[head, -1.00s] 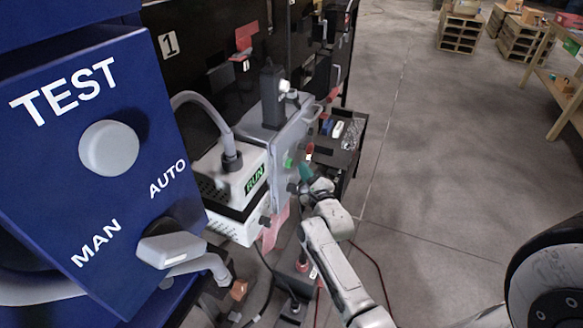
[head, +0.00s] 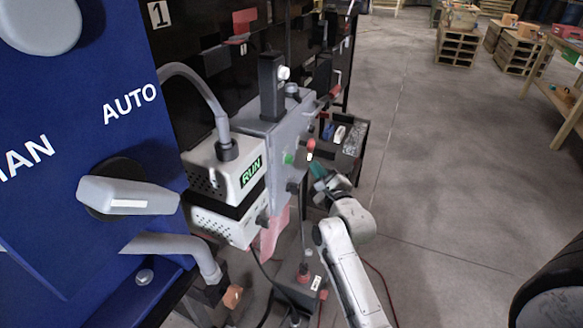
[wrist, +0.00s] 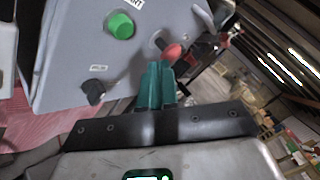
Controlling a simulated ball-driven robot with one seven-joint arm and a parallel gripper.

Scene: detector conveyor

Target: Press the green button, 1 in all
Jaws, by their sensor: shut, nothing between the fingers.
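The green button (head: 288,159) is on the face of a grey control box (head: 273,137). In the wrist view the green button (wrist: 121,25) shows near the top, up and left of my fingertips, on the grey panel (wrist: 70,60). My gripper (head: 318,172) is to the right of the green button in the head view, apart from it. In the wrist view its teal fingers (wrist: 157,80) are together with nothing between them. A red knob (wrist: 172,53) shows just beyond the fingertips, and a black knob (wrist: 94,90) is below the green button.
A white unit marked RUN (head: 225,170) stands left of the control box. A blue panel (head: 70,230) with a selector lever fills the left. A dark tray (head: 350,150) lies behind my gripper. Open floor (head: 450,190) is to the right.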

